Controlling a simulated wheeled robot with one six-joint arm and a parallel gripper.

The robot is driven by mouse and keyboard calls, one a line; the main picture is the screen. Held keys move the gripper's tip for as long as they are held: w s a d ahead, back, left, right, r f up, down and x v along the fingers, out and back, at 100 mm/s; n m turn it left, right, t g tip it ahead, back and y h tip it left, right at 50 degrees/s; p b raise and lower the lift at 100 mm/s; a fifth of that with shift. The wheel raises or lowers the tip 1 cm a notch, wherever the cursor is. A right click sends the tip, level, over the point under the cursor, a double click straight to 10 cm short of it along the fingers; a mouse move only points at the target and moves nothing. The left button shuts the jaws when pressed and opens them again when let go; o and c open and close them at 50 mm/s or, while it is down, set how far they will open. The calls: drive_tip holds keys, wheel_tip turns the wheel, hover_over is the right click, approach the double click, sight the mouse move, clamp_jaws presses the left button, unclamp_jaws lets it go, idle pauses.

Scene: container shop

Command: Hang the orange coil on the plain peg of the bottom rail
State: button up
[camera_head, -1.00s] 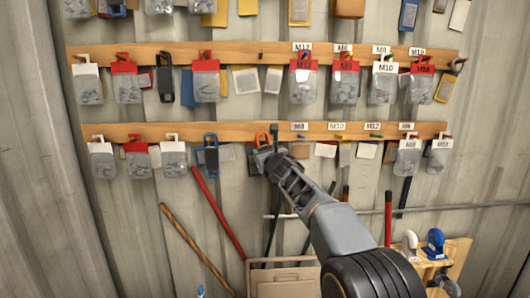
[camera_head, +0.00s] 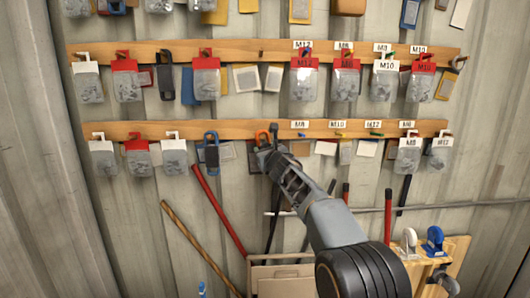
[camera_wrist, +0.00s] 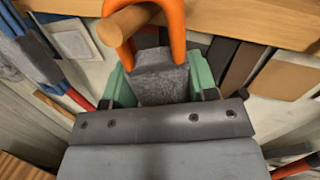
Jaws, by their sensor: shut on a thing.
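The orange coil shows as an orange loop (camera_wrist: 174,28) above a dark grey body (camera_wrist: 162,80) in the wrist view. My gripper (camera_wrist: 162,92) is shut on the grey body, with a green finger pad on each side. A plain round wooden peg (camera_wrist: 128,20) sticks out from the bottom rail (camera_wrist: 235,15). The peg appears to pass through the loop, its end crossing in front of the left limb. The loop's top is out of this view. In the head view, the orange loop (camera_head: 262,138) is at the bottom rail (camera_head: 225,131), left of centre, just above my gripper (camera_head: 267,158).
A blue-looped item (camera_head: 211,150) hangs close to the left. Bagged parts hang at both ends of the bottom rail. The top rail (camera_head: 235,53) carries more bags above. Flat tan and white cards are on the wall behind. A tan bin (camera_head: 285,273) is below.

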drive_tip(key=o, duration=1.1)
drive_tip(key=b+v, duration=0.6)
drive_tip(key=v, duration=0.8)
drive_tip(key=s+d+f+m+g+h, duration=0.35)
drive_tip(key=f+m, duration=0.45)
drive_tip(key=m, duration=0.4)
drive_tip(key=s+d+f+m+g+h, duration=0.35)
drive_tip(key=f+m, duration=0.55)
drive_tip(key=m, duration=0.4)
drive_tip(key=shift+s+d+f+m+g+y, duration=0.35)
drive_tip(key=shift+s+f+m+g, duration=0.8)
drive_tip(key=shift+s+f+m, duration=2.1)
drive_tip(key=shift+s+d+f+m+g+y, duration=0.3)
drive_tip(key=shift+s+f+m+g, duration=1.5)
drive_tip(key=shift+s, duration=2.85)
drive_tip(key=shift+s+d+f+m+g+y, duration=0.45)
drive_tip(key=shift+s+f+m, duration=1.3)
drive_tip(key=shift+s+m, duration=1.85)
